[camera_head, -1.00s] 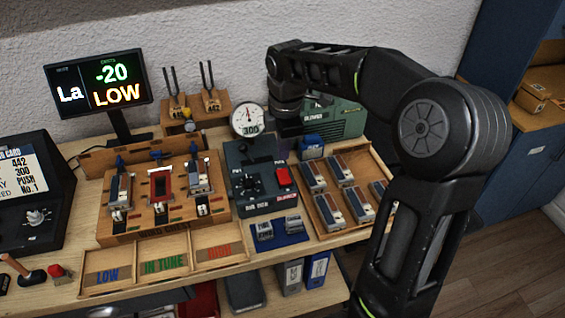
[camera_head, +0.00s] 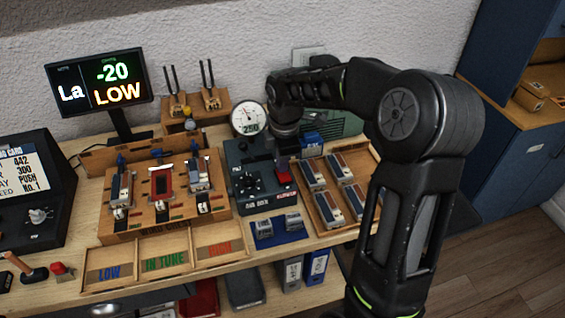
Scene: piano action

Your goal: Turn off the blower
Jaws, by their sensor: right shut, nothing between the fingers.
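The dark control box (camera_head: 245,200) stands mid-bench with a black knob and a red switch (camera_head: 284,177) on its right side. The green blower (camera_head: 347,124) stands behind it, partly hidden by my right arm. My right gripper (camera_head: 284,157) is shut and empty, pointing down at the red switch. It hides the upper part of the switch, and I cannot tell whether it touches it. The round white gauge (camera_head: 249,118) behind the box reads 250. My left gripper is not in view.
A wooden rack (camera_head: 150,220) with several reed pieces stands left of the box. A wooden tray (camera_head: 330,225) of blocks lies to its right. A blue stand (camera_head: 280,236) with two small blocks lies in front. A monitor (camera_head: 99,86) shows "La", -20, LOW.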

